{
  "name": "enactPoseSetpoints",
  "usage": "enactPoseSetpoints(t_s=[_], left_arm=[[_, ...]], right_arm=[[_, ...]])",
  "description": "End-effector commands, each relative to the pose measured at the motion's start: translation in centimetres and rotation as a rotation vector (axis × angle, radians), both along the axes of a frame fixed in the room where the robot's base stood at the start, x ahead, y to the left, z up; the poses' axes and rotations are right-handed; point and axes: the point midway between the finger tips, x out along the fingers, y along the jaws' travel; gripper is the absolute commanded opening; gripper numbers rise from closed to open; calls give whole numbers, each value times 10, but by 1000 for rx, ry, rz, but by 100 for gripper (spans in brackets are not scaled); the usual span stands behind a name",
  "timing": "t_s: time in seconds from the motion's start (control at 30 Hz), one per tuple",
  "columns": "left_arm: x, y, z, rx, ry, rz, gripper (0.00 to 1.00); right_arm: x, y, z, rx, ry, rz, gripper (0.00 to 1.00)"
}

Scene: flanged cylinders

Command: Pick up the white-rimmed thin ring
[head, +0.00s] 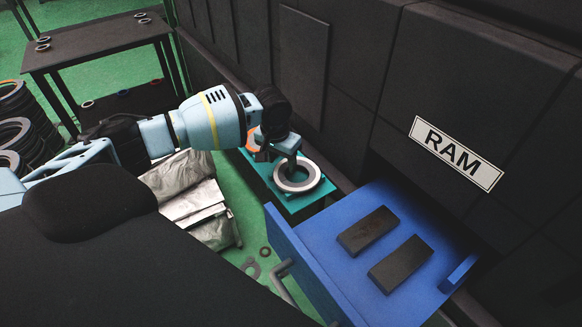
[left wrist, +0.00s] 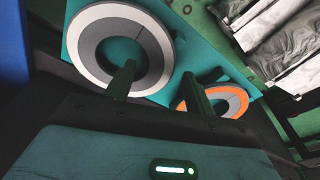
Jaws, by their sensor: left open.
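The white-rimmed thin ring (head: 316,181) lies flat on a teal board (head: 310,204) beside the open blue drawer. It also shows in the left wrist view (left wrist: 76,45), with a grey band inside its white rim and an open centre. My left gripper (head: 276,160) is open and empty, just above the ring's left side in the head view. In the left wrist view my left gripper (left wrist: 159,74) has one finger over the ring's centre hole and the other outside its rim. I cannot tell whether the fingers touch the ring. My right gripper is not in view.
An orange-rimmed ring (left wrist: 236,98) lies on the board close to the outer finger. The blue drawer (head: 343,207) holds two dark blocks. A dark wall with a RAM sign (head: 456,153) rises behind. A grey-white crumpled bundle (head: 190,190) lies below my left arm.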

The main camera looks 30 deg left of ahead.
Motion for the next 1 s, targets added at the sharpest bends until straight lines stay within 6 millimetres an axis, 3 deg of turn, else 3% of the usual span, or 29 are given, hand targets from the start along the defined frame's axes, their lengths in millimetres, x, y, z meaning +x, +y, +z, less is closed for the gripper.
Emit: enactPoseSetpoints(t_s=[0.33, 0.73, 1.0], left_arm=[[1, 0, -7, 0, -1, -1, 52], [1, 0, -7, 0, 0, -1, 0], [2, 0, -5, -1, -4, 0, 0]], right_arm=[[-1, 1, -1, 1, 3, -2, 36], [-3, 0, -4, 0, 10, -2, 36], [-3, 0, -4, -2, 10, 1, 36]])
